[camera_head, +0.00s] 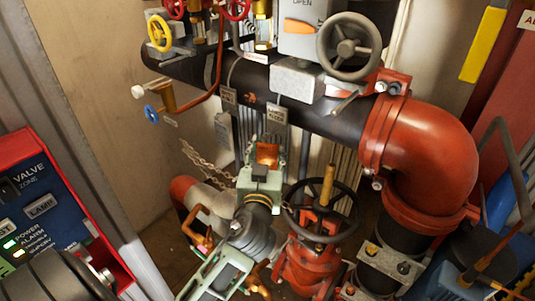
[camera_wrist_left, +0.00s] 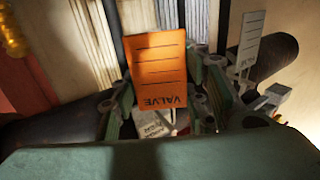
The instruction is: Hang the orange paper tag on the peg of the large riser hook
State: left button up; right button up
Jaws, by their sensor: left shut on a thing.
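My left gripper (camera_head: 267,148), pale green, is below the black horizontal pipe. It is shut on the orange paper tag (camera_head: 267,155). In the left wrist view the tag (camera_wrist_left: 158,72) shows large and flat, with ruled lines and the word VALVE upside down near its lower edge. The gripper's fingers (camera_wrist_left: 165,95) stand at both sides of it, and the tag is apart from the pipe. I cannot clearly make out the large riser hook or its peg. A small orange piece (camera_head: 251,97) sits on the pipe, too small to identify. My right gripper is not in view.
Grey tags (camera_head: 274,115) hang at the black pipe (camera_head: 330,118) near the gripper. A chain (camera_head: 205,160) hangs left of the gripper. A dark handwheel (camera_head: 320,210) with a red valve body stands close at the right. A red elbow pipe (camera_head: 435,150) is further right.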

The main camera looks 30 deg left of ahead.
pick_arm(q)
jog(key=o, duration=0.8)
jog(key=shift+s+d+f, duration=0.1)
jog(key=shift+s+d, duration=0.15)
jog(key=shift+s, duration=0.25)
jog(key=v, duration=1.1)
